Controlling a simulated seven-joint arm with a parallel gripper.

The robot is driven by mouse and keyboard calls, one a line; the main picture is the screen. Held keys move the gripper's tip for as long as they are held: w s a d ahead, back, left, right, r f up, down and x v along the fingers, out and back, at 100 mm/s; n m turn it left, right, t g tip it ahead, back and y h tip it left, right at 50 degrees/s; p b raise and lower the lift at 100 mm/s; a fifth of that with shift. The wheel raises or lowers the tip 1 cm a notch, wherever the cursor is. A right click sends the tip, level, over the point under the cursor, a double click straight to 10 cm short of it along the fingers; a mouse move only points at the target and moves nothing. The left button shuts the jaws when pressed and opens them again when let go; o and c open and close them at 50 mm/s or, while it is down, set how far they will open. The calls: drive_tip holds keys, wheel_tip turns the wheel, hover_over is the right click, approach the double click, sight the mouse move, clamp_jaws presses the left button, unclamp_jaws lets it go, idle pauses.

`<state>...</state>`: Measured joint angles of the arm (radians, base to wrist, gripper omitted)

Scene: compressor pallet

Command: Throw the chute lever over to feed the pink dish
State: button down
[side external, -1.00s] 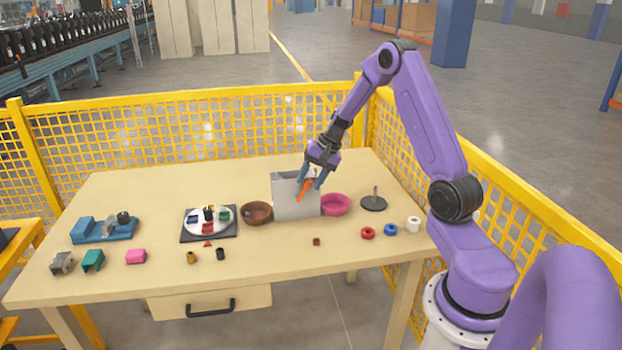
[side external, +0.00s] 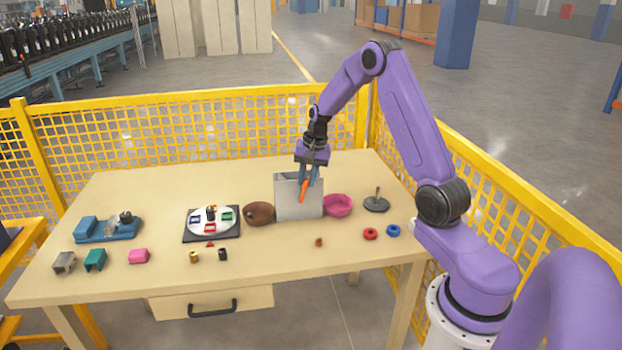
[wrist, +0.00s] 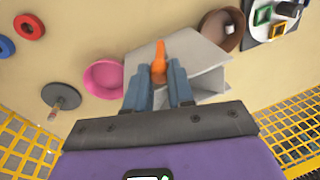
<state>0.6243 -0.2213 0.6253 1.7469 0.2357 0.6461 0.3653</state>
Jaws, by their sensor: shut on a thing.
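The grey chute box (side external: 287,205) stands on the table between the brown bowl (side external: 258,220) and the pink dish (side external: 338,211). An orange lever (side external: 302,194) is on its front, close to upright with its upper end slightly right. My gripper (side external: 309,178) points down at the top of the box, its blue-grey fingers shut on the lever. In the wrist view the lever (wrist: 160,58) shows between the fingers (wrist: 158,75), with the pink dish (wrist: 103,79) at left and the brown bowl (wrist: 222,30) at upper right. The fingers hide part of the lever.
A dark base with a peg (side external: 376,204) stands right of the pink dish. A red ring (side external: 370,234) and a blue ring (side external: 393,230) lie nearby. A round white dial (side external: 211,219) is left of the brown bowl. Yellow mesh fencing (side external: 180,125) borders the table.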

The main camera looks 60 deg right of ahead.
drive_tip(key=w+a+g+h, duration=0.4)
drive_tip(key=g+h, duration=0.1)
drive_tip(key=h, duration=0.1)
drive_tip(key=shift+w+f+g, duration=0.2)
drive_tip(key=shift+f+g, duration=0.2)
drive_tip(key=shift+a, duration=0.15)
idle(0.4)
drive_tip(key=c, duration=1)
unclamp_jaws()
drive_tip(key=shift+a, duration=0.1)
drive_tip(key=shift+v, duration=5.9)
drive_tip(key=shift+w, duration=0.1)
